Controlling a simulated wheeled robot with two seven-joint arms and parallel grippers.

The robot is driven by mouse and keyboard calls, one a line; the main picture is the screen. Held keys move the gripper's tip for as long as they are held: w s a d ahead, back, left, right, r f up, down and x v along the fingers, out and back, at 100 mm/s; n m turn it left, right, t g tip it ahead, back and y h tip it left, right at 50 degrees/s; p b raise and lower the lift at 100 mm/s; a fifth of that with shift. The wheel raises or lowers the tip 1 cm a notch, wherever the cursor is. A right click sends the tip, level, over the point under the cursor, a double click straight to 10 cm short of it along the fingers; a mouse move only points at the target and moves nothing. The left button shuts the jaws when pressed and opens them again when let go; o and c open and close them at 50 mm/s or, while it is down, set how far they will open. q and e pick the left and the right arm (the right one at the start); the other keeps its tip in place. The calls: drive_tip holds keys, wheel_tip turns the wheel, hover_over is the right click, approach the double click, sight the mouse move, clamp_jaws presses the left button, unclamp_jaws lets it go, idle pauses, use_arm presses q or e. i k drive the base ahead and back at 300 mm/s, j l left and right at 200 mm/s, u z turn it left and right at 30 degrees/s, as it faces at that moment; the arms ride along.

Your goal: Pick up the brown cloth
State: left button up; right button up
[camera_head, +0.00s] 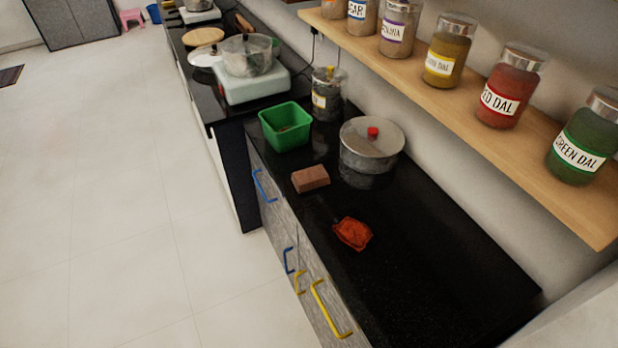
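A brown, block-shaped item (310,179), which looks like the folded brown cloth, lies on the black counter (430,270) near its front edge. A small orange-red, crumpled-looking item (353,233) lies on the counter, nearer to me and a little to the right. I cannot tell what it is made of. Neither of my grippers is in view.
A lidded metal pot (371,150) stands behind the brown item. A green container (286,127) and a glass jar (327,95) stand farther back. A wooden shelf (470,100) with several labelled jars overhangs the back. The counter's near right part is clear.

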sight(310, 179)
drive_tip(key=i+j+z, duration=0.1)
drive_tip(key=z, duration=0.35)
drive_tip(key=j+z, duration=0.25)
drive_tip(key=z, duration=0.2)
drive_tip(key=i+j+z, duration=0.15)
drive_tip(key=j+z, duration=0.2)
drive_tip(key=j, duration=0.7)
drive_tip(key=j+z, duration=0.3)
drive_tip(key=j, duration=0.8)
